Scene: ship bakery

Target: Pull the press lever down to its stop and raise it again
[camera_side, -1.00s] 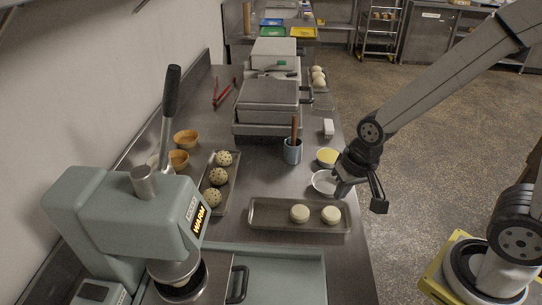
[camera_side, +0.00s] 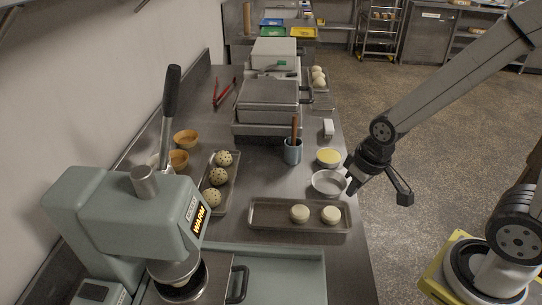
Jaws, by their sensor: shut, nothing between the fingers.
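The press (camera_side: 128,212) is a pale green machine at the lower left, with a "WARM" label on its front. Its lever (camera_side: 171,105) has a black grip and stands up, leaning slightly right. Under the press head a pale piece (camera_side: 181,281) shows in the round dark plate below. My gripper (camera_side: 349,187) is shut and empty. It is at the counter's right edge, beside a shallow metal bowl, far to the right of the lever. My gripper does not touch the lever.
A tray (camera_side: 262,225) with two dough rounds lies in front of my gripper. A tray (camera_side: 227,200) of seeded balls, a cup with a brush (camera_side: 292,150), a yellow-filled bowl (camera_side: 328,157) and a metal bowl (camera_side: 327,191) stand between. A hot plate box (camera_side: 268,95) is behind.

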